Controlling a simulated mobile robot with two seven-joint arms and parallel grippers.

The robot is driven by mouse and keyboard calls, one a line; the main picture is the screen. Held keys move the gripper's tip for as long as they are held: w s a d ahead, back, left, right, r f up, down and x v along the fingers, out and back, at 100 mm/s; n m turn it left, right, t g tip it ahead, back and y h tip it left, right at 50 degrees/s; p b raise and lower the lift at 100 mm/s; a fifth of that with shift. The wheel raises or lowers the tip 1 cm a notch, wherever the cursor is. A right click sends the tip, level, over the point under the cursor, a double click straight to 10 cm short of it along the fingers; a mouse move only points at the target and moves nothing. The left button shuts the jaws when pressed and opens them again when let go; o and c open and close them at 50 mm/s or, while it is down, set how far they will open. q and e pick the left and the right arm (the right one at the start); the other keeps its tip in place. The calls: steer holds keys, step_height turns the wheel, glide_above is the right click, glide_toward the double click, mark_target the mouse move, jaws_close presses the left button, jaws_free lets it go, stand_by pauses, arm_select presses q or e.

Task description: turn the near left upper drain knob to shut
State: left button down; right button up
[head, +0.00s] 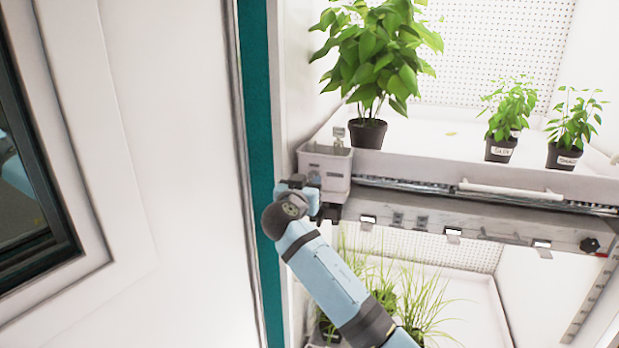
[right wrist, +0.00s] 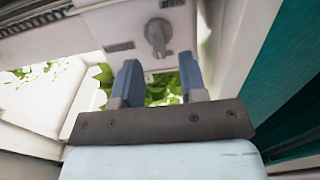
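The near left upper drain knob (right wrist: 158,36) is a grey knob on the pale face of a small box, seen in the right wrist view. In the head view my right gripper and wrist hide it. My right gripper (right wrist: 158,68) is open. Its two blue-grey fingers stand apart, with the knob lined up between and beyond their tips. I cannot tell how far the tips are from it. In the head view the right gripper (head: 312,186) is at the front of the grey box (head: 326,165) at the shelf's left end. My left gripper is not in view.
Potted plants (head: 374,134) stand on the upper shelf, and grasses (head: 405,310) grow below. A white handle (head: 510,190) runs along the shelf front. A dark knob (head: 590,244) is at the far right. The teal door frame (head: 257,110) is close on the left.

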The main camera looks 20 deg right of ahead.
mark_target(312, 179)
steer(key=shift+x, duration=1.35)
jaws_close()
